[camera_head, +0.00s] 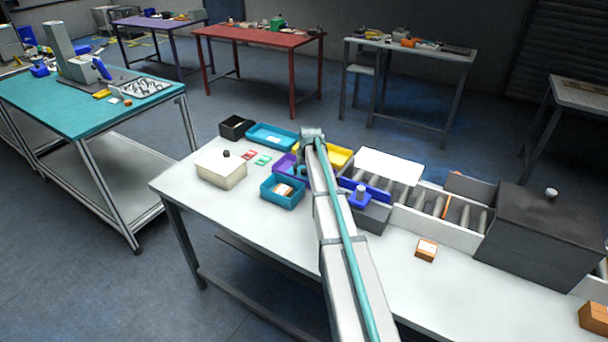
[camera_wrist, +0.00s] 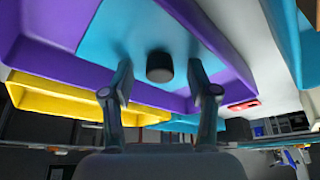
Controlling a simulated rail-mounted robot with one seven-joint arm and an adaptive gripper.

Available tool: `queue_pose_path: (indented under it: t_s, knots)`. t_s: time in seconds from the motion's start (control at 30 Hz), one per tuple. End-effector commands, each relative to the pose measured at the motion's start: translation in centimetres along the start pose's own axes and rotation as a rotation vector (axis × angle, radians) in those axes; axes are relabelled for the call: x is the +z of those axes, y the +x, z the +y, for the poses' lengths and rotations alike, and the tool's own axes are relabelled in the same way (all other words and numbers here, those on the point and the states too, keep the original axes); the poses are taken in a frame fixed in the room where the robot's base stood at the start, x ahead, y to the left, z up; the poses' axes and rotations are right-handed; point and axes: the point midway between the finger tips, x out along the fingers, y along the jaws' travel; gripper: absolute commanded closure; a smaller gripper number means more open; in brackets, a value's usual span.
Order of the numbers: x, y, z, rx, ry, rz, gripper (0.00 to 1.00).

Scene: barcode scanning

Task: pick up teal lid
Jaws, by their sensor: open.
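The teal lid (camera_wrist: 118,38) lies in a purple tray (camera_wrist: 45,50) in the wrist view. A round black knob (camera_wrist: 160,67) stands up from it. My gripper (camera_wrist: 161,84) is open, with one finger on each side of the knob in the picture and a gap on both sides. I cannot tell whether the fingertips are level with the knob. In the head view, the purple tray (camera_head: 283,168) is partly hidden by my arm, and only a little teal shows inside it.
Around the purple tray are a yellow tray (camera_head: 338,153), teal trays (camera_head: 271,137) (camera_head: 282,203) and a black box (camera_head: 236,126). A cream box with a black knob (camera_head: 222,172) stands at the left. Rollers and a dark machine (camera_head: 545,215) fill the right. The front left tabletop is clear.

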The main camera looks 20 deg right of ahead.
Motion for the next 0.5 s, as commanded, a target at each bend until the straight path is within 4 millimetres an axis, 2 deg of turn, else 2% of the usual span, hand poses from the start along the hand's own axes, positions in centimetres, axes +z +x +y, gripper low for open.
queue_pose_path:
  t_s: [0.07,0.4,0.5]
  knots:
    - [0.01,-0.01,0.00,0.000,0.000,0.000,0.41]
    - [0.01,-0.04,0.00,0.000,0.000,0.000,0.97]
    - [0.01,-0.05,0.00,0.000,0.000,0.000,1.00]
